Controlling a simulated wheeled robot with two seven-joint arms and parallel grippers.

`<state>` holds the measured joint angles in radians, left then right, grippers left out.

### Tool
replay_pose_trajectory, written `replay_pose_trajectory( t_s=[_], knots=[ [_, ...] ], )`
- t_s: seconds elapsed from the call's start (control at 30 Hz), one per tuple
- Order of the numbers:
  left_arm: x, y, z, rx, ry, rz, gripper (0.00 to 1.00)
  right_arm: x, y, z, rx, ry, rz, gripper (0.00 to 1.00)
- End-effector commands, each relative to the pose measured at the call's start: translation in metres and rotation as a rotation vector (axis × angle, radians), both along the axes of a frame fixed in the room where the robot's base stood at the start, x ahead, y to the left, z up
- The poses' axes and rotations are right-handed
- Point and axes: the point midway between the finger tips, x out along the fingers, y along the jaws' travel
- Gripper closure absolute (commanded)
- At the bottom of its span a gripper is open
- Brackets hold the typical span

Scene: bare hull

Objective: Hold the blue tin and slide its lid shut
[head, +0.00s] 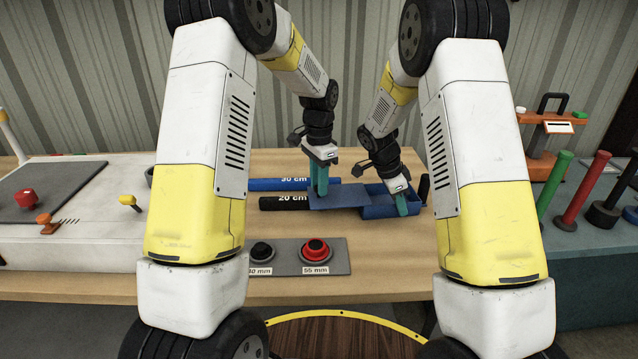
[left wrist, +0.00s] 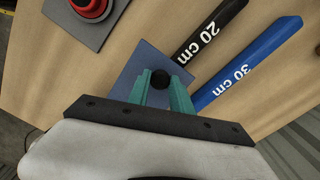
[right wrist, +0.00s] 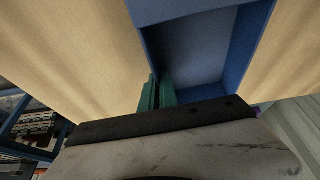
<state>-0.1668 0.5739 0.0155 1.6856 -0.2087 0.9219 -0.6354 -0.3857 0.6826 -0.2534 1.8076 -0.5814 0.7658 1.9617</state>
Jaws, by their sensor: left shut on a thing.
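The blue tin (head: 376,211) lies on the wooden table with its right part open, and its empty inside shows in the right wrist view (right wrist: 232,62). Its flat blue lid (head: 345,198) sticks out to the left; how far the lid overlaps the tin is unclear. My left gripper (head: 319,190) is shut on the lid's black knob (left wrist: 160,79), seen between the teal fingers in the left wrist view. My right gripper (head: 402,208) has its fingers close on either side of the tin's near wall (right wrist: 149,50), one inside and one outside, and appears shut on it.
A black 20 cm bar (head: 285,203) and a blue 30 cm bar (head: 270,184) lie left of the lid. A grey plate (head: 335,256) with black and red knobs is nearer the front. Bare table lies in front of the tin.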

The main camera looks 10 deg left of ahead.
Motion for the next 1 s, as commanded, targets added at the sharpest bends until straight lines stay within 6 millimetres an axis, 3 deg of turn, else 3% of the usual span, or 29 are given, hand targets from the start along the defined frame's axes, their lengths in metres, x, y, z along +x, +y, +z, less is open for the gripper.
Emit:
replay_pose_trajectory(
  t_s=[0.4, 0.7, 0.97, 1.0],
  knots=[
    [0.001, -0.001, 0.001, 0.0, -0.001, -0.001, 1.0, 0.0, 0.0, 0.0, -0.001, 0.0, 0.0, 1.0],
    [0.009, -0.037, 0.001, -0.002, -0.003, -0.002, 1.0, 0.0, 0.0, 0.0, 0.0, 0.0, 0.001, 1.0],
    [0.009, -0.038, 0.001, -0.002, -0.003, -0.001, 1.0, 0.0, 0.001, 0.0, 0.001, 0.0, 0.002, 1.0],
    [0.009, -0.038, 0.001, -0.002, -0.003, -0.001, 0.66, 0.0, 0.001, 0.0, 0.001, 0.0, 0.001, 1.0]
  ],
)
